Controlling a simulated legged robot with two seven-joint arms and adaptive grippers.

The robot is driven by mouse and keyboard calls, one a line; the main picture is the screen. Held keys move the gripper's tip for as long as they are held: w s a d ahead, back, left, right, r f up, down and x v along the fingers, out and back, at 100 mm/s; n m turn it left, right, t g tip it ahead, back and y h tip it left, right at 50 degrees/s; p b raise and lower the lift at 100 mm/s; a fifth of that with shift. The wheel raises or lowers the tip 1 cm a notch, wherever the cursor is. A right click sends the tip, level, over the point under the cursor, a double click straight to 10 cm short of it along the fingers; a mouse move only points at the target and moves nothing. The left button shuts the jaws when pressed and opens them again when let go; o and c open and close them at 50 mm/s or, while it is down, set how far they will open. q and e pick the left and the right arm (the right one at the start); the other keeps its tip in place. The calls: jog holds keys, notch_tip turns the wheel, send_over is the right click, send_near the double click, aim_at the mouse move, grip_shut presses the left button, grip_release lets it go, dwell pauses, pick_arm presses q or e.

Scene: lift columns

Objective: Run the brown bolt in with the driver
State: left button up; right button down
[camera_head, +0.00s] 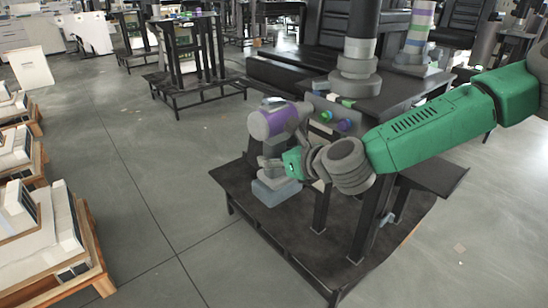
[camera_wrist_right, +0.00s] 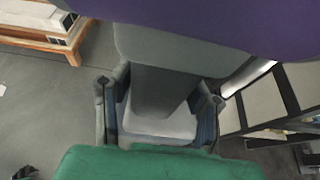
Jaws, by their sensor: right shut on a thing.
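The driver (camera_head: 268,124) has a purple and grey body and a blue-grey foot. It is held upright, its front end turned right towards the dark column stand. My right gripper (camera_head: 280,165), on the green arm from the right, is shut on its handle. In the wrist view the fingers of the right gripper (camera_wrist_right: 158,105) stand either side of the grey handle, under the purple body of the driver (camera_wrist_right: 220,22). A green bolt (camera_head: 326,116) and a purple bolt (camera_head: 345,125) show on the stand's side. I cannot make out a brown bolt. My left gripper is out of view.
The black stand (camera_head: 330,225) has a low base plate and legs under the driver and arm. A grey column foot (camera_head: 356,72) rises from its top. White parts on wooden pallets (camera_head: 85,235) stand at the left. The floor between is clear.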

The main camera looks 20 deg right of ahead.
jog(key=shift+w+d+r, duration=0.2)
jog(key=shift+w+d, duration=0.05)
jog(key=shift+d, duration=0.1)
dwell(0.9)
jog(key=shift+s+a+f+b, duration=0.1)
jog(key=shift+s+a+b, duration=0.15)
jog(key=shift+a, duration=0.3)
jog(key=shift+s+a+b, duration=0.1)
jog(key=shift+s+a, duration=0.1)
jog(key=shift+a, duration=0.3)
jog(key=shift+s+a, duration=0.25)
jog(key=shift+a, duration=0.45)
jog(key=shift+s+a, duration=0.25)
jog(key=shift+a, duration=0.45)
jog(key=a, duration=0.2)
jog(key=s+a, duration=0.1)
jog(key=shift+s+a+b, duration=0.15)
jog(key=shift+a+b, duration=0.15)
jog(key=shift+a, duration=0.1)
